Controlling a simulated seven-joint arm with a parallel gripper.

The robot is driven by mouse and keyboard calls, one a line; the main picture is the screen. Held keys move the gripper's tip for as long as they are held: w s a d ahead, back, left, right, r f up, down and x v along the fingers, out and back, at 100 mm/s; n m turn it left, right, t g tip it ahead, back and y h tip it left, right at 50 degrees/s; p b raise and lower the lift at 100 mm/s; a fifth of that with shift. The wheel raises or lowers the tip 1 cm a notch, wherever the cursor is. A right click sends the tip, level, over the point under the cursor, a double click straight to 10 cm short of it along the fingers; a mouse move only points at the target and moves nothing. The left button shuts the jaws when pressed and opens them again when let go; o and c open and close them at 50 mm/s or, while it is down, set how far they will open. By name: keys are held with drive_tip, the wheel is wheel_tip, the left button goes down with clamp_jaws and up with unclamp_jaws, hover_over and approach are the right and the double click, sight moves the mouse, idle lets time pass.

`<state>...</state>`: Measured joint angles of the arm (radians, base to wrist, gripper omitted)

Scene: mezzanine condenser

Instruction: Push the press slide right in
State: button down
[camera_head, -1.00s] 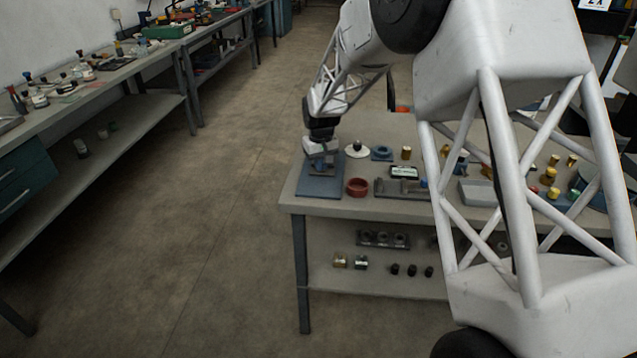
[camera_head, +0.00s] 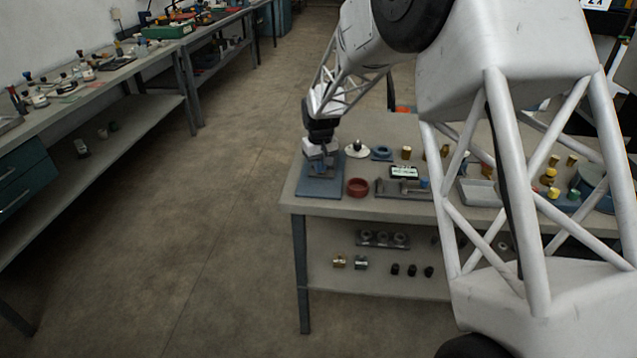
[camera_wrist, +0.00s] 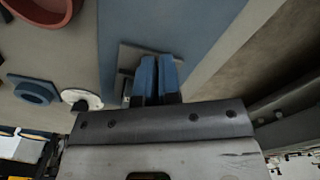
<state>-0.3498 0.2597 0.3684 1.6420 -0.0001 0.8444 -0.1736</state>
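The press stands on a blue base plate (camera_head: 318,188) at the left end of the bench. Its grey metal part (camera_wrist: 124,58) shows on the blue surface in the wrist view, mostly behind my fingers. I cannot tell the slide apart from the rest of the press, nor how far in it sits. My gripper (camera_wrist: 158,60) has its two blue-tipped fingers together with only a thin gap, and nothing shows between them. In the head view my gripper (camera_head: 320,162) is low over the base plate. Whether the fingertips touch the press is hidden.
A red ring-shaped bowl (camera_head: 358,187), a white round dish (camera_head: 357,151) and a blue ring (camera_head: 381,153) stand right of the base plate. A small display (camera_head: 404,172) lies farther right. The bench's left edge is close; open floor lies beyond.

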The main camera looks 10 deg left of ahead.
sight(321, 184)
drive_tip(key=f, duration=0.1)
drive_tip(key=s+f, duration=0.1)
drive_tip(key=f, duration=0.1)
drive_tip(key=shift+s+d+g, duration=0.1)
drive_tip(key=shift+d+g, duration=0.1)
drive_tip(key=shift+g, duration=0.1)
wheel_tip(321, 184, up, 8)
drive_tip(key=shift+w, duration=0.3)
idle(0.4)
drive_tip(key=shift+a, duration=0.1)
